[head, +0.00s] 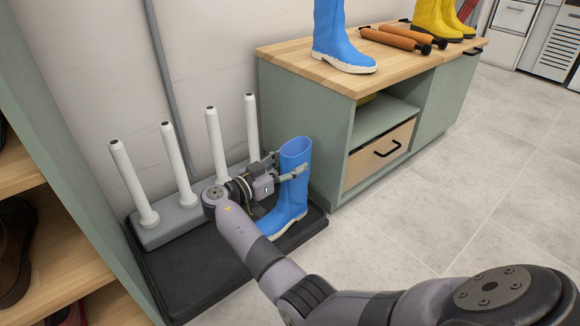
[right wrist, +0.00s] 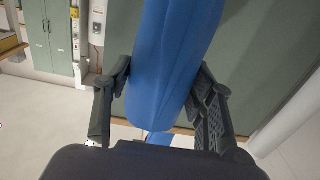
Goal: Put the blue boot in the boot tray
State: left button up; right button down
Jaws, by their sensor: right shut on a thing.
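A blue boot (head: 292,190) stands upright at the right end of the black boot tray (head: 190,276), its toe toward the front left. My right gripper (head: 284,170) is shut on the boot's shaft. In the right wrist view the blue shaft (right wrist: 172,60) lies between the two fingers (right wrist: 162,95). The boot's sole appears to be at the tray, but I cannot tell whether it rests on it. Another blue boot (head: 336,36) with a white sole stands on the wooden bench top. My left gripper is not in view.
A rack with several white upright posts (head: 176,152) stands at the back of the tray. The green bench (head: 325,130) is close on the right, with orange-brown rollers (head: 395,40) and yellow boots (head: 437,18) on top. Wooden shelves with shoes (head: 75,235) are at the left.

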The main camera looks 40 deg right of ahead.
jog(key=c, duration=0.7)
grip_release()
jog(key=shift+r, duration=0.15)
jog(key=a+p, duration=0.1)
jog(key=a, duration=0.3)
jog(key=s+a+p, duration=0.1)
jog(key=a+p, duration=0.1)
jog(key=a, duration=0.2)
jog(key=a+p, duration=0.1)
jog(key=a, duration=0.3)
jog(key=shift+s+p, duration=0.15)
jog(key=shift+p, duration=0.25)
